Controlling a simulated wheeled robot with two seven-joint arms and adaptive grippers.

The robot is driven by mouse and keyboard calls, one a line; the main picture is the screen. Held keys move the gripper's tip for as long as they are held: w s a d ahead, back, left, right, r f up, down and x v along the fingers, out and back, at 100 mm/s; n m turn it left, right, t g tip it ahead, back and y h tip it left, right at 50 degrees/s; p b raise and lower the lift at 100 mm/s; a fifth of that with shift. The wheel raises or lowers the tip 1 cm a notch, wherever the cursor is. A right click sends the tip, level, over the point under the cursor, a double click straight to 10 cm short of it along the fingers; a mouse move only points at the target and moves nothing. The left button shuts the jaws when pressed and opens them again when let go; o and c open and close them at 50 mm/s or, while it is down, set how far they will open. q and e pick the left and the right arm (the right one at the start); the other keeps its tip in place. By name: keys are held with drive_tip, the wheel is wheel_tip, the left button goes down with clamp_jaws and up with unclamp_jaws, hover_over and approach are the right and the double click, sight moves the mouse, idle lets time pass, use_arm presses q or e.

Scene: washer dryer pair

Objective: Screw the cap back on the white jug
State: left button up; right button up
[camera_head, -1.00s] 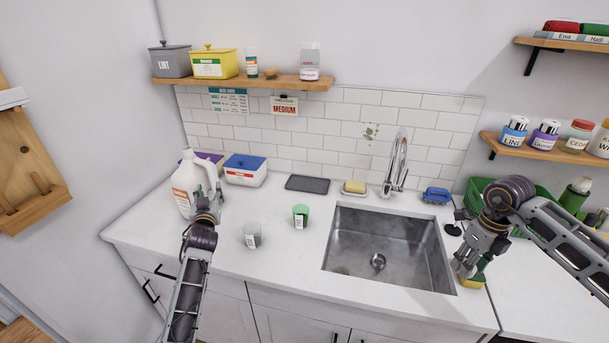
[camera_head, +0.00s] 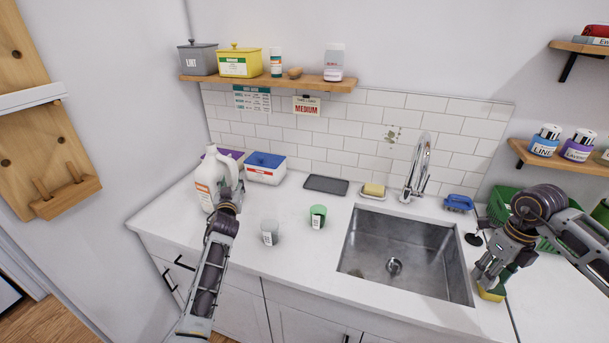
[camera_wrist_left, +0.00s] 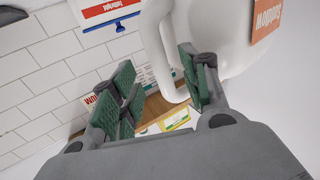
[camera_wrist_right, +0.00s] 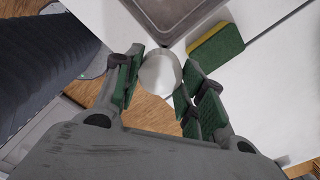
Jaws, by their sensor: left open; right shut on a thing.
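The white jug (camera_head: 209,180) stands upright at the left of the counter, with an orange label and its handle to the right. My left gripper (camera_head: 229,192) is open at the handle. In the left wrist view, the jug handle (camera_wrist_left: 172,75) passes between the spread fingers (camera_wrist_left: 160,92), close to the right one. My right gripper (camera_head: 482,279) is right of the sink by the counter's front. In the right wrist view its fingers (camera_wrist_right: 160,85) are shut on a round white thing (camera_wrist_right: 160,72), which looks like the cap. The jug's mouth is too small to judge.
A green and yellow sponge (camera_wrist_right: 215,46) lies near my right gripper. The sink (camera_head: 395,260) lies between the arms.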

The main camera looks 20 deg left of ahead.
use_arm(q)
drive_tip(key=shift+x, duration=1.45)
clamp_jaws()
